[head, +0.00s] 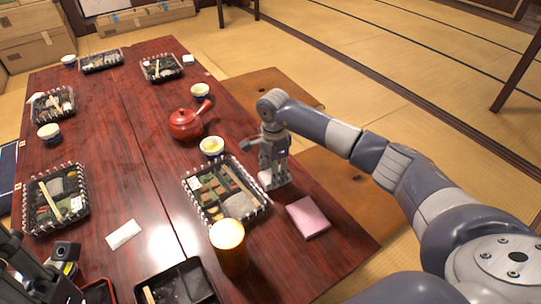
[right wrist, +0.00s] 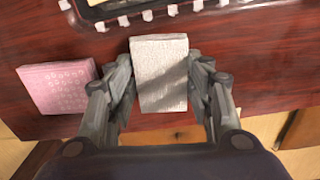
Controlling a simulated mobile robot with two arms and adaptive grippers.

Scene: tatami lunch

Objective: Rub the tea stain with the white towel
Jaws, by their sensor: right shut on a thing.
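My right gripper (right wrist: 160,95) is shut on the white towel (right wrist: 163,70), a folded pale block between its fingers. In the head view the right gripper (head: 270,178) points down at the table's right edge, just right of the nearest bento tray, with a bit of the white towel (head: 265,180) showing. The towel is at or just above the wood; I cannot tell if it touches. I cannot make out a tea stain. Dark parts of my left gripper (head: 40,272) show at the lower left; its fingers are unclear.
A pink towel (head: 308,217) lies near the gripper. A bento tray (head: 262,214), tea cup (head: 212,146), red teapot (head: 185,124) and orange cylinder (head: 229,247) stand close by. Another white folded cloth (head: 124,234) lies left.

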